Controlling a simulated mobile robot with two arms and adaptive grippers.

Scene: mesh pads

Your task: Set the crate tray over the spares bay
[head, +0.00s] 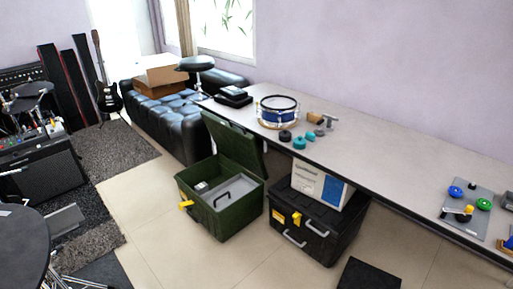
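An open green crate (228,226) stands on the floor in front of the long table, its lid (232,145) tilted up behind it. A grey crate tray (236,189) sits inside at the right part of the crate, with a dark handle at its front. The left part of the crate is uncovered and looks like the spares bay; a small whitish item (201,187) shows there. The bay's floor is mostly hidden by the crate's wall. Neither of my grippers is in view.
A black toolbox (312,224) with a white-and-blue box (318,184) on it stands right of the crate. The long table (390,170) carries a blue drum (278,112) and small items. A black sofa (170,115) is behind. The tiled floor left of the crate is clear.

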